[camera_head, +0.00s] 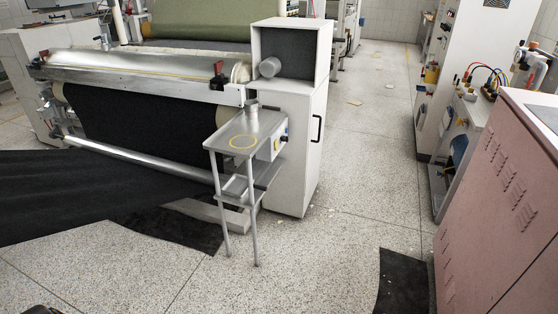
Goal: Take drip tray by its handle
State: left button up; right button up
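I cannot make out a drip tray or its handle for certain. A small metal cylinder (252,111) stands at the back of the top. A dark upright handle (317,128) is on the white cabinet behind the stand.
A large roller machine (140,64) with black fabric (90,195) spreading onto the floor fills the left. A white cabinet (300,160) with an open-fronted box on top stands behind the stand. A pink cabinet (490,220) is at the right.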

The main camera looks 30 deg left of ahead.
aim_at(237, 187)
jog(key=i+u, duration=0.1)
jog(key=i, duration=0.55)
jog(key=i+l, duration=0.15)
jog(key=i, duration=0.5)
jog(key=i+u, duration=0.15)
jog(key=i, duration=0.5)
